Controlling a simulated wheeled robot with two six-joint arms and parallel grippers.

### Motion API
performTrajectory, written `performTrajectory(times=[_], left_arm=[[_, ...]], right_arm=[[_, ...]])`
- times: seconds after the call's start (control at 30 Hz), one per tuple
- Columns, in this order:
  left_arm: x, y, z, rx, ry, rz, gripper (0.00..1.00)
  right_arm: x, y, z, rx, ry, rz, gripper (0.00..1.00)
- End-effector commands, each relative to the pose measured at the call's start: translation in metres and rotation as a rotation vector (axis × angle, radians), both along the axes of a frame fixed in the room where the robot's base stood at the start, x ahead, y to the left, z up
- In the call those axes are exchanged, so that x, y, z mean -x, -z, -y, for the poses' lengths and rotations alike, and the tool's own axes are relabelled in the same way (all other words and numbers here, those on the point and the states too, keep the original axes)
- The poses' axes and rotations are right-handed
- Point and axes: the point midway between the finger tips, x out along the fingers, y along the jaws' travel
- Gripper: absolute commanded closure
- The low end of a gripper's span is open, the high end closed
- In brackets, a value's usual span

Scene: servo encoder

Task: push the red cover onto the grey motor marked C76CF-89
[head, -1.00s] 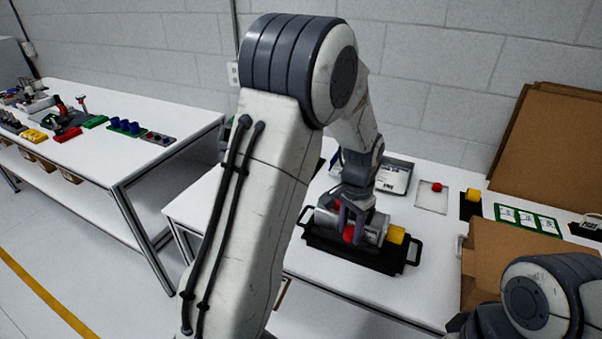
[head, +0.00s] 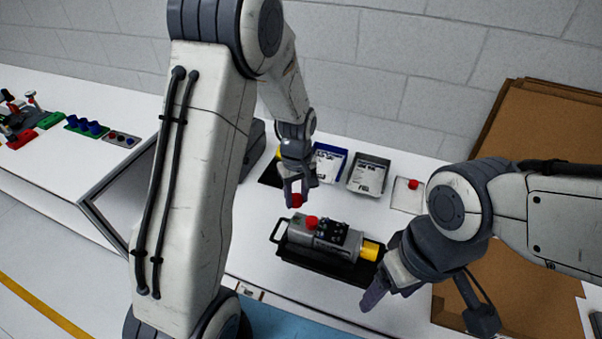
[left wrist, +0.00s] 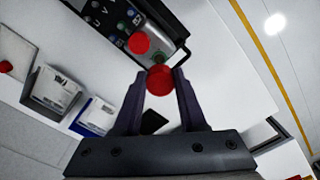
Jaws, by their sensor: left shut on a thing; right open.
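The grey motor (head: 298,234) lies in a black tray with handles (head: 277,231) on the white table. It has a yellow end cap (head: 371,250); its marking is not legible. One red round piece (head: 311,222) sits on the motor; it also shows in the left wrist view (left wrist: 139,43). My left gripper (head: 296,194) is shut on a red cover (head: 296,201), above the table just beyond the motor's left end. The held cover (left wrist: 159,80) is between the fingertips in the left wrist view. My right gripper (head: 372,292) is open and empty, in front of the tray's right end.
Behind the motor stand a blue bin (head: 344,154), a grey bin (head: 387,164) and a white pad (head: 399,198) with a red piece. Cardboard (head: 545,130) leans at the right. A second table (head: 65,160) is at the left.

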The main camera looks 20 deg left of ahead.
Motion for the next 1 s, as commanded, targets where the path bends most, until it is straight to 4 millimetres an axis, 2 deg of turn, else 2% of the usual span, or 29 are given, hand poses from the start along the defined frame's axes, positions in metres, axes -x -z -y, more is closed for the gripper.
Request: performTrajectory(times=[0.27, 1.0], left_arm=[[0.002, 0.01, -0.005, 0.0, -0.029, 0.0, 1.0], [0.001, 0.064, -0.003, 0.0, -0.023, 0.0, 1.0]], right_arm=[[0.0, 0.008, 0.0, 0.001, 0.0, -0.001, 0.26], [0.0, 0.052, 0.0, 0.001, 0.007, -0.001, 0.26]])
